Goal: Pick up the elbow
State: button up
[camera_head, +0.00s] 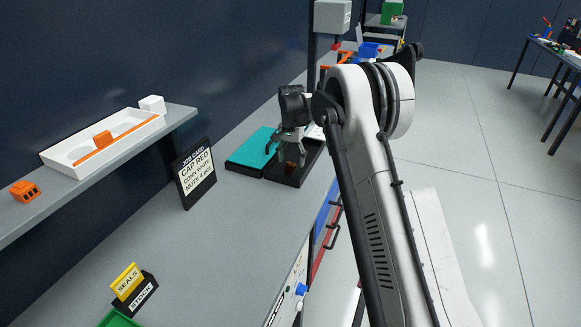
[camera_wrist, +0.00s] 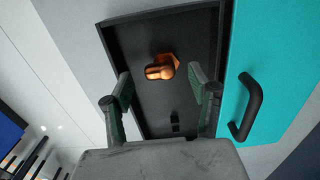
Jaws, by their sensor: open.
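The elbow (camera_wrist: 161,67) is a small copper-coloured bent pipe piece lying in a black tray (camera_wrist: 190,30). In the head view the elbow (camera_head: 291,164) shows only as a small brownish spot below my gripper, partly hidden by it. My gripper (camera_head: 289,158) is over the black tray (camera_head: 310,165) on the bench, pointing down. In the wrist view my gripper (camera_wrist: 158,92) is open, with one finger on each side and the elbow ahead between the finger lines. No contact with the elbow shows.
A teal lid or panel (camera_wrist: 270,70) with a black handle (camera_wrist: 247,108) lies beside the tray. A black job card (camera_head: 194,172) stands on the bench to the left. A shelf holds a white tray (camera_head: 75,157) and an orange block (camera_head: 25,191). The bench middle is clear.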

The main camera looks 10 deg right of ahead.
jog(key=shift+f, duration=1.2)
jog(key=c, duration=1.3)
jog(key=shift+o, duration=0.2)
jog(key=shift+r, duration=0.15)
